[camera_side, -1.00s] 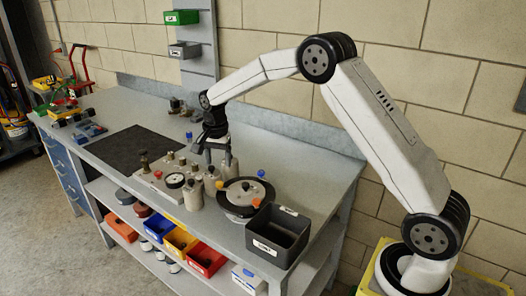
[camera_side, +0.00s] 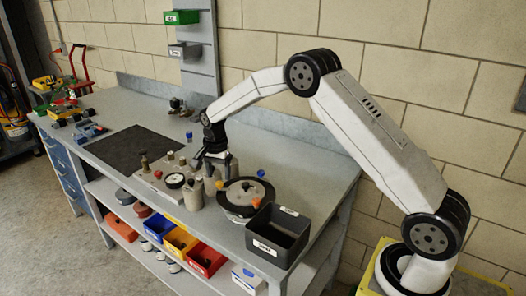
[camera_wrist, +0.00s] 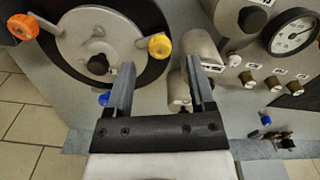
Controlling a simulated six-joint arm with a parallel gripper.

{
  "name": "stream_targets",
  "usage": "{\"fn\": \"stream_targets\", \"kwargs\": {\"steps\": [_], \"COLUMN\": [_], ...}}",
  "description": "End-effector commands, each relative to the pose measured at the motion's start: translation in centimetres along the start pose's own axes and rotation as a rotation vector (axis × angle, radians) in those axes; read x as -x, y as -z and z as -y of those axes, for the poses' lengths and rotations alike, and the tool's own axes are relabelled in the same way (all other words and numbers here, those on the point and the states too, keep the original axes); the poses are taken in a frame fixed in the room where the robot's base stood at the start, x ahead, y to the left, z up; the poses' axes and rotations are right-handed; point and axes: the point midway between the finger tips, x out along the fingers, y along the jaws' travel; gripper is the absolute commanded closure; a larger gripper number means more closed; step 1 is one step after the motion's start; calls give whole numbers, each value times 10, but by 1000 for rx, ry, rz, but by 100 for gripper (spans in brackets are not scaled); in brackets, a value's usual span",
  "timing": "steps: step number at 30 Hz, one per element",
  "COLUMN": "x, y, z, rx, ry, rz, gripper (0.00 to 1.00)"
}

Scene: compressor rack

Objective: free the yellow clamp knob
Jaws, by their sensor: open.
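The yellow clamp knob (camera_wrist: 160,45) sits at the rim of a round grey lid (camera_wrist: 98,30) with a black surround. It shows in the wrist view just beyond my fingertips, roughly in line with the gap between them. My gripper (camera_wrist: 160,66) is open and empty, its two fingers apart, not touching the knob. An orange knob (camera_wrist: 22,27) and a blue knob (camera_wrist: 104,98) also sit around the lid, with a black knob (camera_wrist: 97,64) at its centre. In the side view my gripper (camera_side: 212,167) hangs low beside the lidded vessel (camera_side: 240,207).
Metal cylinders (camera_wrist: 178,88) stand close beside the right finger. A panel with a gauge (camera_wrist: 293,36) and brass knobs (camera_wrist: 249,77) lies further right. A dark open bin (camera_side: 278,236) stands at the bench's front right. A dark mat (camera_side: 125,147) lies clear at left.

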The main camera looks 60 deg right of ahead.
Motion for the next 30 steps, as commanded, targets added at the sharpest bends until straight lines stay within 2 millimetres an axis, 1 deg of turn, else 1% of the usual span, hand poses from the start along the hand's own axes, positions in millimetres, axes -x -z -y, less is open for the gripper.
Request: {"fn": "stream_targets", "kwargs": {"steps": [3,7,12,18,20,21,23,24,25,30], "x": [-14,-22,-27,-27,-27,-26,-26,-26,-26,-26], "y": [0,0,0,0,0,0,0,0,0,0], "z": [0,0,0,0,0,0,0,0,0,0], "rx": [0,1,1,1,1,1,1,1,1,2], "ry": [-2,-1,0,0,0,0,0,0,0,0], "rz": [1,1,0,0,0,0,0,0,0,0], "gripper": [30,30,30,30,49,62,81,94,100,100]}}
